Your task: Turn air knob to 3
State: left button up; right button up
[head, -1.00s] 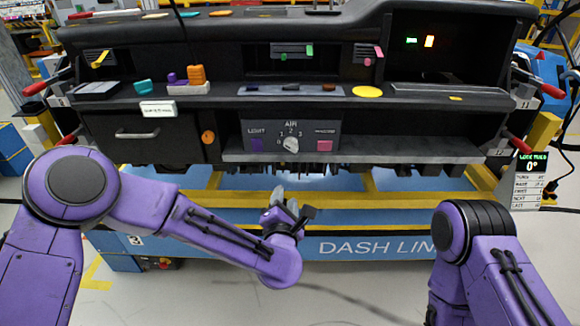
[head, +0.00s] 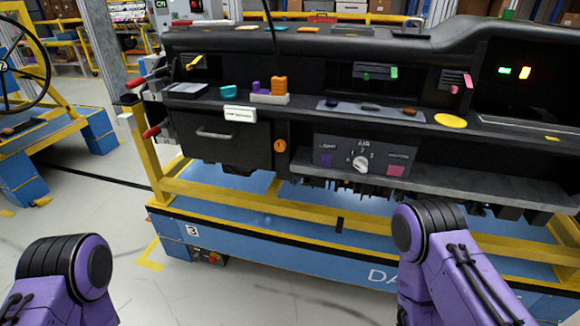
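The air knob (head: 360,163) is a pale round dial on the dark control panel (head: 335,172) in the middle of the dashboard, in the head view. Numbers are printed around it under the word AIR; its exact pointing is too small to tell. A purple LIGHT button (head: 327,159) is left of it and a pink button (head: 396,170) is right of it. Only upper parts of my two purple arms show, at the lower left and lower right. Neither gripper is in the picture, and no gripper is seen at the knob.
The black dashboard (head: 290,60) rests on a blue and yellow stand (head: 270,228). A grey ledge (head: 430,177) juts out below the panel. A glove box (head: 222,138) is at the left. A steering wheel (head: 22,65) stands at far left.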

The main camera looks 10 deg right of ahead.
aim_at(360, 162)
jog(key=u, duration=0.7)
jog(key=k, duration=1)
jog(key=z, duration=1.85)
jog(key=i, duration=0.5)
jog(key=z, duration=0.1)
